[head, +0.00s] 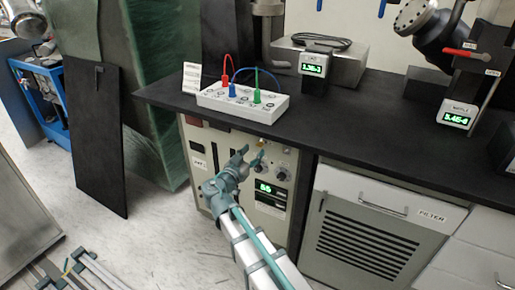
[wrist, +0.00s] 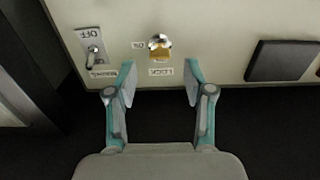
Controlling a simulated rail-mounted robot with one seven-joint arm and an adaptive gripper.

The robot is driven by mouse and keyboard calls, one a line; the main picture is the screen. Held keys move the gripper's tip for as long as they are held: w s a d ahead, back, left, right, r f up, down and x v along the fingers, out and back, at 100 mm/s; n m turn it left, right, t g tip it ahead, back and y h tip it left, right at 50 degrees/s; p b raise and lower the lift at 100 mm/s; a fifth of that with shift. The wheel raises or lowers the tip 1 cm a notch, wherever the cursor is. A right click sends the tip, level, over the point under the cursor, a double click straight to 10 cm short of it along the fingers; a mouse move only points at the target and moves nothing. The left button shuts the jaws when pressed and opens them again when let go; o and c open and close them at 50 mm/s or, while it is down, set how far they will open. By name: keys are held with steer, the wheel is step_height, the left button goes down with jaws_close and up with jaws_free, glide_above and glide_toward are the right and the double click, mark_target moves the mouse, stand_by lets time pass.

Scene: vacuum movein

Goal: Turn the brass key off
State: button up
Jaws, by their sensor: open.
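The brass key (wrist: 159,53) sits in a round silver lock on a pale panel in the wrist view, with small labels beside and below it that appear upside down. In the head view the brass key (head: 261,143) is a tiny spot near the top of the pale cabinet front (head: 205,135). My gripper (wrist: 161,83) is open and empty. Its two teal-grey fingertips are apart, left and right of the key and slightly below it in the wrist view. In the head view my gripper (head: 252,156) is in front of the cabinet's upper part. Contact is not visible.
A toggle switch (wrist: 93,50) with an OFF label is left of the key. A dark block (wrist: 281,61) is on the right of the panel. Knobs (head: 282,174) and a green display (head: 265,187) are by my gripper. The black worktop (head: 330,130) overhangs above.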

mark_target(260, 144)
steer(key=shift+x, duration=2.15)
jaws_close()
